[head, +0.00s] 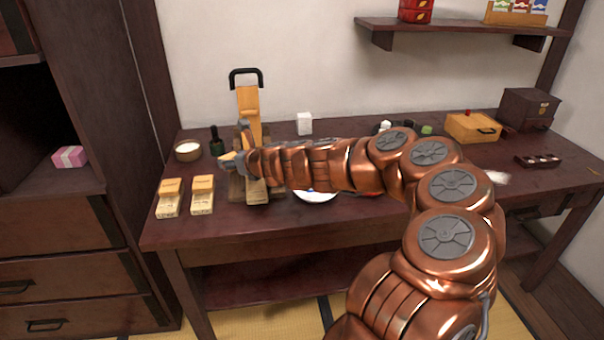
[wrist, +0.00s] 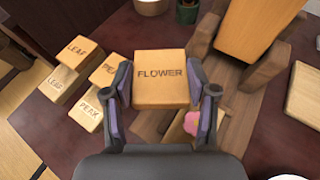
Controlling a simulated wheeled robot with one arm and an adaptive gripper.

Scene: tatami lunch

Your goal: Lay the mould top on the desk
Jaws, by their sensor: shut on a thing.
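My gripper (wrist: 160,88) is shut on a light wooden mould top (wrist: 160,72) marked FLOWER, gripping it by its two sides. In the head view, my gripper (head: 238,160) is at the left part of the dark desk (head: 330,218). Below the held block, a wooden piece (wrist: 174,134) with a pink shape (wrist: 192,122) in it shows partly behind my gripper. The mould top looks raised above it; the exact gap cannot be told.
Blocks marked LEAF (wrist: 77,50) and PEAK (wrist: 90,110) stand left of my gripper. A wooden press (head: 247,102) with a black handle rises behind it. Bare desk lies in front.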

